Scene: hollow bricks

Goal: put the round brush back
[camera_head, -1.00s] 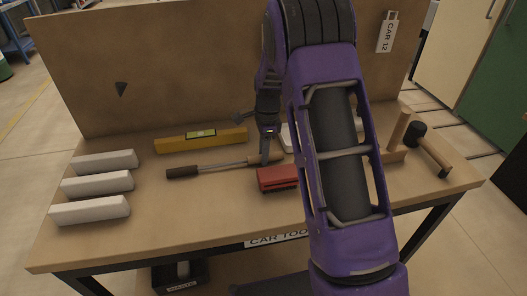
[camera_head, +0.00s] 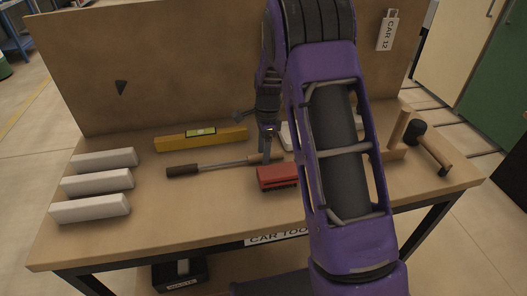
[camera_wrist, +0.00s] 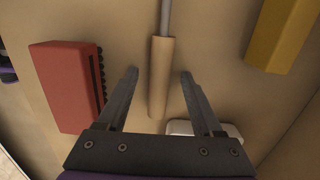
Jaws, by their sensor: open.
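The round brush lies flat on the workbench, its dark brown cylindrical head (camera_head: 183,171) to the left. A thin metal rod and a pale wooden handle run right from it towards my gripper. In the wrist view the wooden handle (camera_wrist: 158,82) and part of the rod (camera_wrist: 165,17) show; the brush head is out of that view. My gripper (camera_head: 267,158) points down at the handle end. In the wrist view my gripper (camera_wrist: 158,75) is open, with one finger on each side of the handle and gaps on both sides. How high the fingertips are is unclear.
A red block brush (camera_head: 277,176) lies close in front of my gripper. A yellow level (camera_head: 201,139) lies behind the round brush. White bricks (camera_head: 90,208) stand left; a mallet (camera_head: 430,147) lies right. A backboard (camera_head: 160,60) closes the rear.

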